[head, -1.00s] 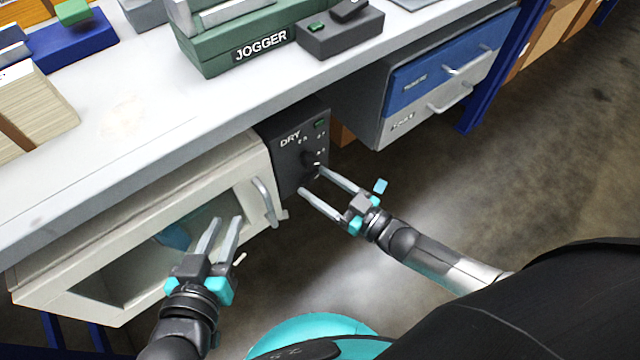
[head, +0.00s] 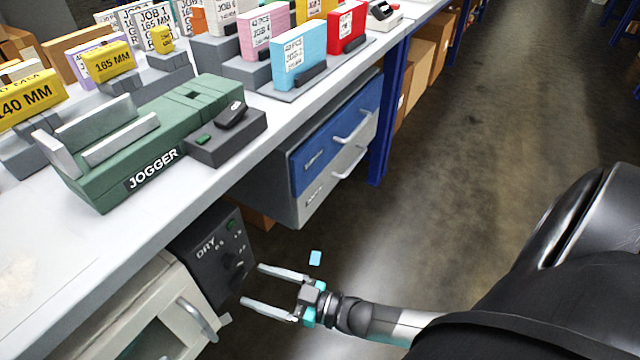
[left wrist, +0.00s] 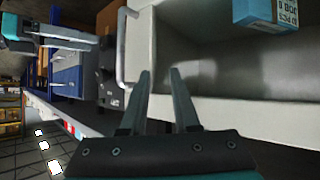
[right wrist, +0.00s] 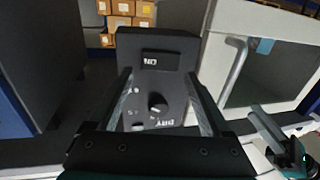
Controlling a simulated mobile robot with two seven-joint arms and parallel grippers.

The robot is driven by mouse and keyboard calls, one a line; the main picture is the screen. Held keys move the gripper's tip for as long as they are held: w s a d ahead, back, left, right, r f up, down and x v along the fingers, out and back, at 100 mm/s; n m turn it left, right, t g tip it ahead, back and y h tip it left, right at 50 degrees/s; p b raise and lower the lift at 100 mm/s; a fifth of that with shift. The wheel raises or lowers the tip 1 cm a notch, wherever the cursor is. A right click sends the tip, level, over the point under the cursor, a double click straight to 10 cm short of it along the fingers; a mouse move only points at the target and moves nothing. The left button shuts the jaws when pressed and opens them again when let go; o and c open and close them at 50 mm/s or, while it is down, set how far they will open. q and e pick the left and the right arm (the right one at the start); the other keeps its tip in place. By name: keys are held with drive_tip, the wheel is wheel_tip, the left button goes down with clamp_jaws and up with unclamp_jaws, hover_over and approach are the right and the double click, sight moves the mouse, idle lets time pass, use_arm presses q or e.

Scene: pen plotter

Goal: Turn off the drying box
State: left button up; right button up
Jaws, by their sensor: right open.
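The drying box (head: 140,300) hangs under the bench at the lower left of the head view. Its dark DRY control panel (head: 200,250) carries a round black knob (head: 232,261).
The box's door handle (head: 197,320) is beside the panel. A drawer unit (head: 330,150) hangs further right under the bench. A green jogger (head: 150,130) stands on the bench above. A blue carton (left wrist: 265,12) shows inside the box. The floor to the right is clear.

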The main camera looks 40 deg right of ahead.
use_arm(q)
drive_tip(key=s+a+g+y+p, duration=0.2)
drive_tip(key=s+a+g, duration=0.2)
drive_tip(key=a, duration=0.1)
drive_tip(key=shift+a+g+y, duration=0.4)
use_arm(e)
drive_tip(key=v, duration=1.2)
drive_tip(key=shift+s+d, duration=0.15)
drive_tip(key=shift+s, duration=0.15)
drive_tip(key=shift+w+f, duration=0.1)
